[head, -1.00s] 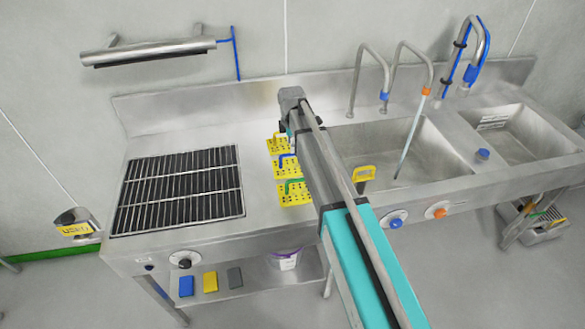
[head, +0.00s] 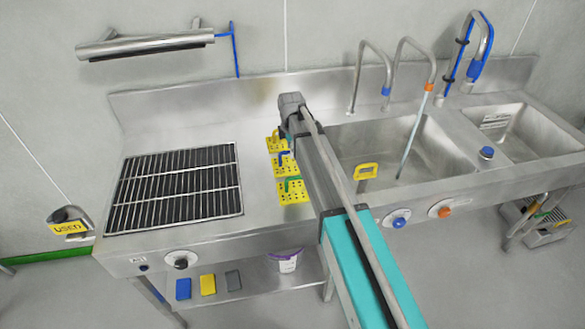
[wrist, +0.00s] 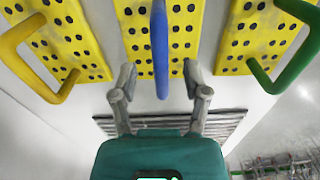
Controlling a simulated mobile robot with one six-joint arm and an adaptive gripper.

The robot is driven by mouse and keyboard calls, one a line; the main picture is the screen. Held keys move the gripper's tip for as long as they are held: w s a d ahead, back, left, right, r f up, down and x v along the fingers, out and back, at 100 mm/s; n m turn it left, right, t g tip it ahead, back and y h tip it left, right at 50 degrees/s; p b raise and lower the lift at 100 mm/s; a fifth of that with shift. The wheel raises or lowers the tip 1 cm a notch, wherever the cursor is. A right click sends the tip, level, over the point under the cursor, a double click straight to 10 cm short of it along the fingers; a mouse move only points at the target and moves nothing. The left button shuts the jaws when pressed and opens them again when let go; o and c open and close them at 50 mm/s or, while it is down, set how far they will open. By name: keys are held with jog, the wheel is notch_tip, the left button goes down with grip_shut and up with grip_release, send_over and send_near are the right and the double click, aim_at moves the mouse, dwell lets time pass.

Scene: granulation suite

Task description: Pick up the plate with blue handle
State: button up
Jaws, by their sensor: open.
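The plate with the blue handle (head: 284,168) is a yellow perforated plate on the steel counter, between two similar plates. In the wrist view its blue handle (wrist: 160,45) stands up in the middle. My gripper (wrist: 160,77) is open, its two fingers apart on either side of the blue handle's line, with nothing between them gripped. I cannot tell how far the fingertips are from the handle. In the head view my arm hides the fingers and part of the plates.
A plate with a yellow handle (wrist: 45,60) and one with a green handle (wrist: 290,45) lie close on either side. A black grate (head: 178,187) is to the left. A sink (head: 400,150) with a yellow-handled object (head: 366,171) is to the right.

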jog(key=shift+f+b, duration=0.3)
jog(key=shift+f, duration=0.3)
grip_shut()
dwell(0.3)
